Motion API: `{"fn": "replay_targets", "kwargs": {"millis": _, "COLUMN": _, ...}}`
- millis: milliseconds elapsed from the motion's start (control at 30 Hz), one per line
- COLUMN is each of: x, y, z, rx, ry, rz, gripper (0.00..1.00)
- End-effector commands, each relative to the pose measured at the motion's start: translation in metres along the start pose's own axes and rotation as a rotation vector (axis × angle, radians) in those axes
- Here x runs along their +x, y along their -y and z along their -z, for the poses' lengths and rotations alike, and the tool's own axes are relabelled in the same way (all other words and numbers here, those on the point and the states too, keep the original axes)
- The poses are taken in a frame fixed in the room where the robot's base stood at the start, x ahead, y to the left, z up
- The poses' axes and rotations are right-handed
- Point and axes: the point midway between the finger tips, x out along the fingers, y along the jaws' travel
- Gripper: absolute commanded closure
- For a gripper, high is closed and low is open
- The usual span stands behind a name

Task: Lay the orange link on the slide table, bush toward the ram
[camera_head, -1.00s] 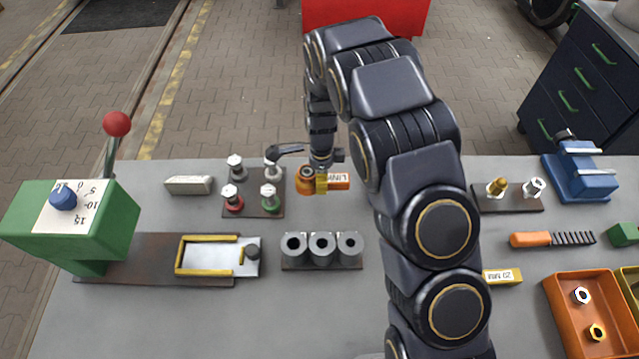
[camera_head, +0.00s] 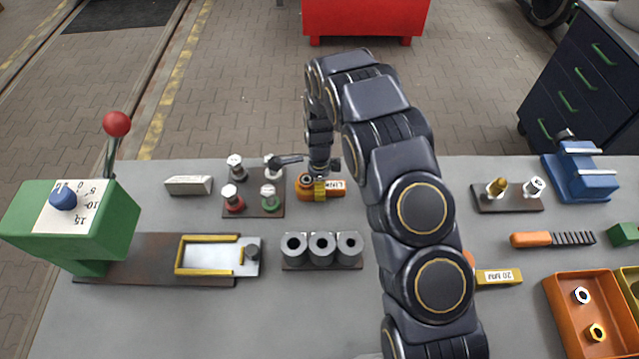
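The orange link (camera_head: 333,195) lies on the grey bench, behind the row of grey cylinders. Its white label is on the right and its round bush end (camera_head: 305,182) on the left. My gripper (camera_head: 320,186) is down at the middle of the link. A yellow part shows there, and my wrist hides much of the fingers, so I cannot tell whether they are closed on it. The slide table (camera_head: 222,258) is a silver plate with a yellow U-shaped frame, and it is empty. It sits on a brown base beside the green press (camera_head: 100,222); the ram itself is not distinct.
Grey cylinders (camera_head: 322,246) stand in front of the link. A plate with several coloured knobs and a black lever (camera_head: 268,205) is close on its left. A grey block (camera_head: 188,185) lies further left. An orange tray (camera_head: 580,310) is at right.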

Motion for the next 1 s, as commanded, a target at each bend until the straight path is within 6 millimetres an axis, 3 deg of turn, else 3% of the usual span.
{"fn": "replay_targets", "kwargs": {"millis": 467, "x": -0.008, "y": 0.001, "z": 0.000, "rx": 0.000, "ry": 0.001, "rz": 0.002, "gripper": 0.45}}
{"fn": "replay_targets", "kwargs": {"millis": 1000, "x": -0.109, "y": 0.001, "z": 0.000, "rx": 0.001, "ry": 0.001, "rz": 0.002, "gripper": 0.45}}
